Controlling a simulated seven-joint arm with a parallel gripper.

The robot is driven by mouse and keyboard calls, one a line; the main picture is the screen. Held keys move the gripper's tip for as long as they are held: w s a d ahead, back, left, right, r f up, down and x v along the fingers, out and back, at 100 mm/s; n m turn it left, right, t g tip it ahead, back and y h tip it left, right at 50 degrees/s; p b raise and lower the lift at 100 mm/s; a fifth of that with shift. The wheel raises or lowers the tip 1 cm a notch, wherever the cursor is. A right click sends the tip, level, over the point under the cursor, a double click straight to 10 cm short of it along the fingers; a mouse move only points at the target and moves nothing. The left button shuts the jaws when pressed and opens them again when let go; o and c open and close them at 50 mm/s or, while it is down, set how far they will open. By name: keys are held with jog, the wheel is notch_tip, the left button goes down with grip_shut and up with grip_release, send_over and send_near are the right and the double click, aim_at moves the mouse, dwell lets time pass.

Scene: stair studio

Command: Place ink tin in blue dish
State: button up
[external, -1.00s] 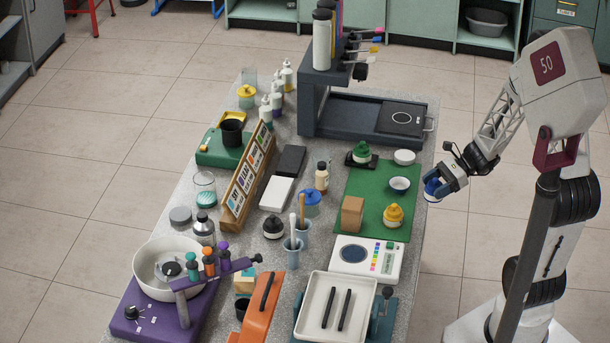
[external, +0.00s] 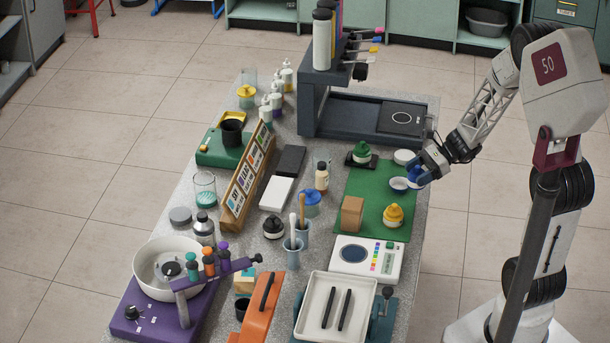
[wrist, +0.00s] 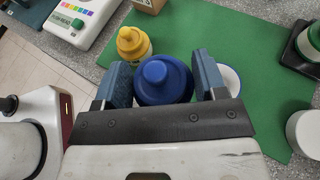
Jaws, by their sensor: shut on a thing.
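My gripper (external: 419,177) is shut on a blue ink tin (wrist: 163,80) with a rounded, knobbed lid. The tin sits upright between the two finger pads in the wrist view, and its lower part is hidden. In the external view the tin (external: 415,173) is mostly covered by the gripper. The small dish (external: 399,186), pale inside with a bluish rim, rests on the green mat just left of the gripper. In the wrist view the dish (wrist: 232,78) is partly hidden behind the right finger. I cannot tell the exact height of the tin above the mat.
On the green mat (external: 372,226) stand a yellow-topped jar (external: 393,216) and a brown block (external: 352,213). A green-topped jar (external: 361,153) on a black base and a white round tin (external: 404,157) stand beyond the dish. Bare mat lies between dish and yellow jar.

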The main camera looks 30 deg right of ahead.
jog(key=w, duration=0.7)
jog(key=shift+w+f, duration=0.35)
jog(key=shift+f, duration=1.75)
jog(key=shift+f, duration=0.5)
jog(key=o, duration=1.2)
jog(key=shift+c, duration=0.2)
jog(key=shift+r, duration=0.1)
jog(key=shift+d+r, duration=0.1)
jog(key=shift+r, duration=0.35)
jog(key=v, duration=1.2)
jog(key=shift+f, duration=0.1)
